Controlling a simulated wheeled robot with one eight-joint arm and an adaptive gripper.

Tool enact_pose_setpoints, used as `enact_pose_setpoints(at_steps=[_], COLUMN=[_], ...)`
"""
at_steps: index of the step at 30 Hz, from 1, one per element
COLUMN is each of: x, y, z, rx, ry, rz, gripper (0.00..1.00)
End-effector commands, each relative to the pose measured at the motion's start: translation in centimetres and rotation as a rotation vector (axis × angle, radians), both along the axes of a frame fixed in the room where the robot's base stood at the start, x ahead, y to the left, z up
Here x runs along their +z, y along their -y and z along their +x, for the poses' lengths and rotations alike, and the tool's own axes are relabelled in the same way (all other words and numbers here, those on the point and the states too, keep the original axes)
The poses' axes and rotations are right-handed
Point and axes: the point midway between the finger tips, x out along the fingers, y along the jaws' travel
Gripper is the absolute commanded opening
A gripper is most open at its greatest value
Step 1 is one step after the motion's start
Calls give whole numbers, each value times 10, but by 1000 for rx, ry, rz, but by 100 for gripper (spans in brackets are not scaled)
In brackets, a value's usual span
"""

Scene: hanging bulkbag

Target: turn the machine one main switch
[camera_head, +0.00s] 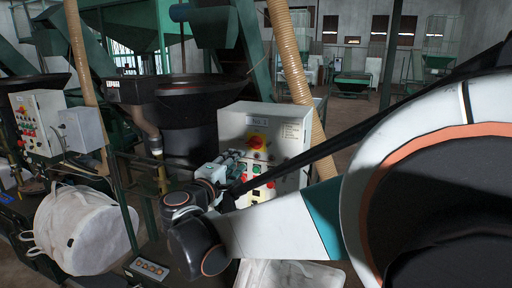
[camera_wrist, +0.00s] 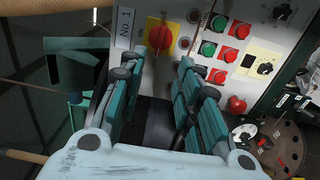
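The machine one control box (camera_head: 265,128) is a light grey cabinet near the middle of the head view. Its main switch (camera_head: 257,142) is a red rotary knob on a yellow plate, below a label. In the wrist view the red knob (camera_wrist: 159,37) stands just beyond the fingertips, beside a "No.1" label (camera_wrist: 125,28). My gripper (camera_wrist: 155,82) is open and empty, with its teal fingers on either side of a gap below the knob. The fingers appear apart from the knob. In the head view my gripper (camera_head: 222,167) is in front of the box, partly hidden by my wrist.
Green and red push buttons (camera_wrist: 223,40) and a black selector (camera_wrist: 265,68) sit right of the knob. A second control box (camera_head: 38,122) stands at left. Tan hoses (camera_head: 295,60) pass behind the box.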

Motion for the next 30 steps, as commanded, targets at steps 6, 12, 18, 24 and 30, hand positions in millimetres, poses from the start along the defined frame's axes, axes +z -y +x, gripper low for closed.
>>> enact_pose_setpoints(at_steps=[6, 12, 18, 24, 30], x=[1, 0, 0, 0, 0], y=[15, 29, 39, 45, 45], z=[36, 73, 103, 119, 122], rx=[-4, -4, -2, -1, 0], ry=[-1, -2, -2, -2, -2], rz=[1, 2, 2, 2, 2], gripper=[31, 31, 31, 31, 31])
